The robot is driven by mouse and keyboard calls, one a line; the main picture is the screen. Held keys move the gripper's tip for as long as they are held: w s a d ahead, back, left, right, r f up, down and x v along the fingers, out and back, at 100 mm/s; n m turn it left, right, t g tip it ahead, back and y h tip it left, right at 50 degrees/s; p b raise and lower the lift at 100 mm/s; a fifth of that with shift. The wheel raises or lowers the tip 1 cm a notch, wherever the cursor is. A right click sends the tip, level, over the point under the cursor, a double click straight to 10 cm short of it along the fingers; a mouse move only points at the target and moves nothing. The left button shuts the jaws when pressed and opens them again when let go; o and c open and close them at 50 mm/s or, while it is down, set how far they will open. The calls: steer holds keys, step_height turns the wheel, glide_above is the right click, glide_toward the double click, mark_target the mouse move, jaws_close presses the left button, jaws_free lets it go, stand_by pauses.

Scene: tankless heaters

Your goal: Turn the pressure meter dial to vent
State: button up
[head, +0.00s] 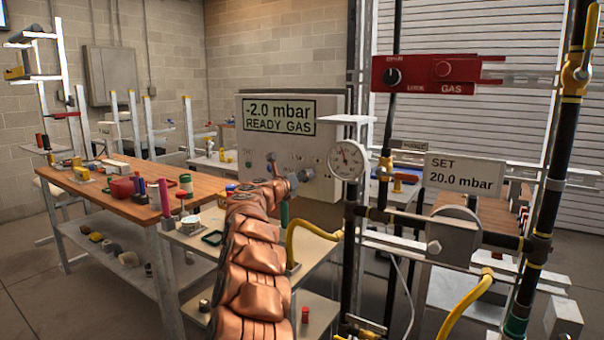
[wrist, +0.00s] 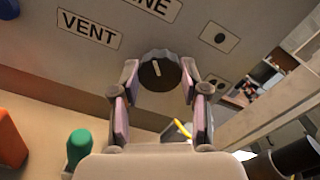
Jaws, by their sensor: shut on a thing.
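The pressure meter (head: 315,185) is a pale box in the head view; its screen (head: 279,116) reads "-2.0 mbar READY GAS". In the wrist view its dark round dial (wrist: 160,70) has a white pointer mark that points up and slightly left, toward the label ending in "NE". The VENT label (wrist: 90,29) is to the left of the dial. My gripper (wrist: 160,84) has one finger on each side of the dial and is shut on it. In the head view my gripper (head: 284,184) is at the lower front of the meter, and the dial is mostly hidden there.
A round gauge (head: 347,160) and black pipework stand just right of the meter. A yellow hose (head: 312,229) curves below it. A red gas panel (head: 440,72) and a "SET 20.0 mbar" sign (head: 465,174) are at right. A wooden workbench (head: 130,205) with small items is at left.

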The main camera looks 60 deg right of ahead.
steer(key=n+p, duration=0.3)
steer(key=n, duration=0.2)
steer(key=shift+p, duration=0.3)
stand_by(0.4)
steer(key=o, duration=1.1)
steer(key=shift+o, duration=0.2)
steer(key=shift+a, duration=0.15)
steer(key=a, duration=1.1)
steer(key=shift+s+a, duration=0.25)
steer(key=shift+a, duration=0.1)
